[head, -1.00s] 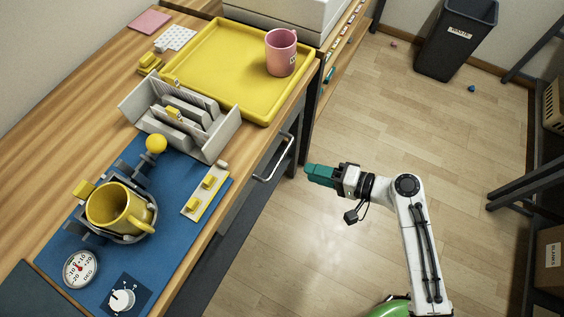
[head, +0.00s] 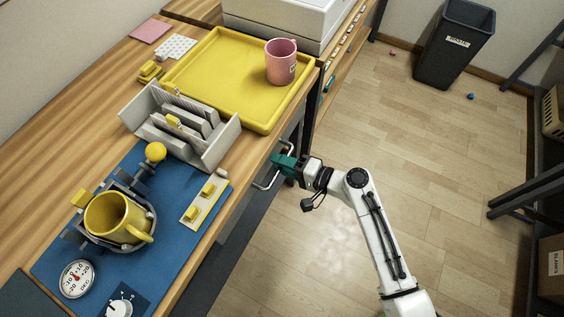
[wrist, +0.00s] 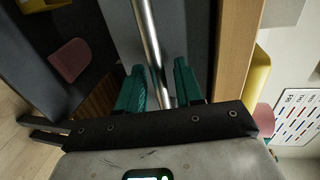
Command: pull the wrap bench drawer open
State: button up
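The drawer handle is a silver bar (head: 267,182) on the side of the wooden bench, below its top edge. It also shows in the wrist view as a bright bar (wrist: 150,35). The grey drawer front (head: 238,208) sits under the bench top and looks shut. My gripper (head: 278,164) has teal fingers and is at the handle. In the wrist view my gripper (wrist: 160,75) is open, with the bar running between its two fingers. A gap shows between the bar and the right finger. The head view hides part of the bar behind the fingers.
On the bench are a yellow tray (head: 188,75) with a pink mug (head: 281,62), a grey rack (head: 215,150), and a yellow mug (head: 115,217) in a press on a blue mat (head: 60,262). A black bin (head: 452,45) stands behind.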

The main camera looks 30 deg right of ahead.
jog(key=shift+c, duration=0.4)
grip_shut()
